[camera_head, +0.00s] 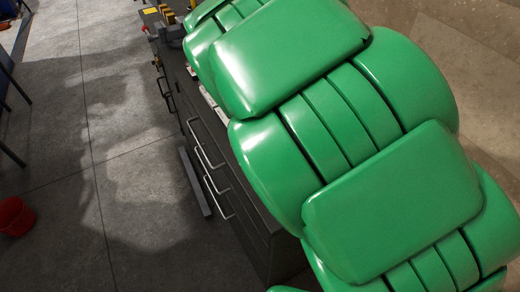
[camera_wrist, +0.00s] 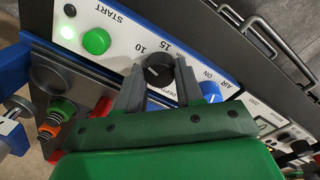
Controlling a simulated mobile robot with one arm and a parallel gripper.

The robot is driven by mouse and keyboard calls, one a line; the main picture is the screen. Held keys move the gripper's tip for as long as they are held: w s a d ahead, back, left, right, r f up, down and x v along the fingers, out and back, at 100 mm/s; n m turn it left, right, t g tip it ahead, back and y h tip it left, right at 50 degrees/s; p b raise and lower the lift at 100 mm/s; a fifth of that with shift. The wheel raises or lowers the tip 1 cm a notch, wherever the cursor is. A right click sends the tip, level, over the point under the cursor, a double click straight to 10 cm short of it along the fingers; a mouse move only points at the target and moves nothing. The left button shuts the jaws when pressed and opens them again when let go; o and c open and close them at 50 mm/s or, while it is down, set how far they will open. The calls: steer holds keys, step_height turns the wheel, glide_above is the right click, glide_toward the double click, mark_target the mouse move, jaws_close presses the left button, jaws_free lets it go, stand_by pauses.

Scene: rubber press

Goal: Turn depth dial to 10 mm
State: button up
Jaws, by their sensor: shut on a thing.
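The depth dial (camera_wrist: 158,71) is a black round knob on a white panel (camera_wrist: 118,45) in the wrist view. The numbers 10 and 15 are printed above it, and part of a depth label shows at its lower right. My gripper (camera_wrist: 159,67) has its two grey fingers on either side of the dial and is shut on it. The dial's pointer is too small to read for certain. In the head view, my green arm hides the dial and gripper.
A green START button (camera_wrist: 97,41) sits left of the dial, and a blue AIR knob (camera_wrist: 211,91) close on its right. Coloured hose fittings (camera_wrist: 50,131) lie at lower left. A dark drawer cabinet (camera_head: 222,165) and a red bucket (camera_head: 14,217) show in the head view.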

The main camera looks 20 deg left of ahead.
stand_by(0.3)
steer(key=o, duration=1)
steer(key=shift+o, duration=0.2)
steer(key=shift+r, duration=0.1)
steer(key=r, duration=0.7)
steer(key=shift+a+r, duration=0.25)
steer(key=shift+r, duration=0.05)
steer(key=shift+d, duration=0.1)
steer(key=s+d+r+n+g, duration=0.2)
steer(key=s+d+n+g, duration=0.2)
steer(key=s+d, duration=0.8)
steer(key=s+d+r+n+g, duration=0.35)
steer(key=s+d, duration=0.45)
steer(key=s, duration=0.9)
steer(key=w+d+m+t, duration=0.5)
steer(key=d+m, duration=0.1)
steer(key=d, duration=0.3)
steer(key=shift+w+f+m+t+y, duration=0.3)
steer(key=shift+w+m+t, duration=0.05)
